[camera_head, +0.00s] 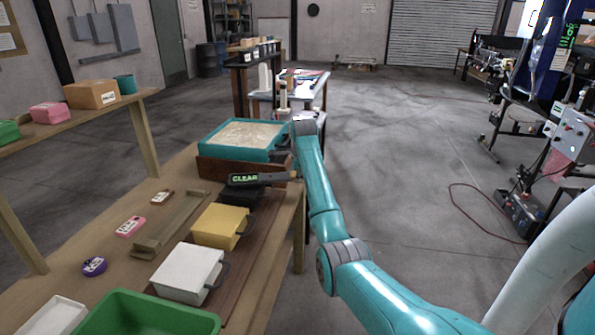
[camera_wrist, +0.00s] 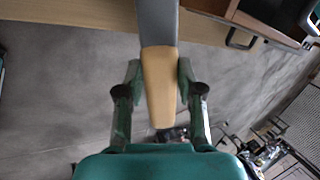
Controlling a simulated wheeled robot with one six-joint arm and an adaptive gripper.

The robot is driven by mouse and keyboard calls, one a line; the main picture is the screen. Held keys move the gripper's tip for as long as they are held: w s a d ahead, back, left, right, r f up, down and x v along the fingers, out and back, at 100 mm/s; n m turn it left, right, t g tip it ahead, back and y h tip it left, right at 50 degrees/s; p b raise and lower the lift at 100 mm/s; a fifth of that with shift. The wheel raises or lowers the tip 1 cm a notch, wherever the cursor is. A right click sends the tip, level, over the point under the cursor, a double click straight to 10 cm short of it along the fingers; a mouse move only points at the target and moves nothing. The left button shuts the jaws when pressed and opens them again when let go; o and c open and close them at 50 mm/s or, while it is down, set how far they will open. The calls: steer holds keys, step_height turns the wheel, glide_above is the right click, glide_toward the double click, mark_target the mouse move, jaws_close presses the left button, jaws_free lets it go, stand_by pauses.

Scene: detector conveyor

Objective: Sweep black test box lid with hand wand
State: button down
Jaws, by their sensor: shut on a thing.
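The hand wand (camera_head: 250,179) shows a green CLEAR display in the head view and lies roughly level above the black test box (camera_head: 237,194). The wand hides part of that box and its lid; I cannot tell whether they touch. In the wrist view, my gripper (camera_wrist: 160,78) is shut on the wand's tan handle (camera_wrist: 160,98), one finger on each side. The wand's grey body (camera_wrist: 158,22) extends past the fingers to the top edge of the picture.
A yellow box (camera_head: 220,226) and a white box (camera_head: 186,271) stand nearer on the bench. A teal sand tray (camera_head: 215,147) with a brown board (camera_head: 212,168) in front stands behind the wand. A green bin (camera_head: 150,315) is at the near end. Open floor lies to the right.

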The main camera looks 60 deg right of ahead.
steer(key=shift+w+d+r, duration=0.1)
steer(key=shift+w, duration=0.05)
stand_by(1.0)
steer(key=shift+r, duration=0.1)
stand_by(3.8)
steer(key=shift+r, duration=2.9)
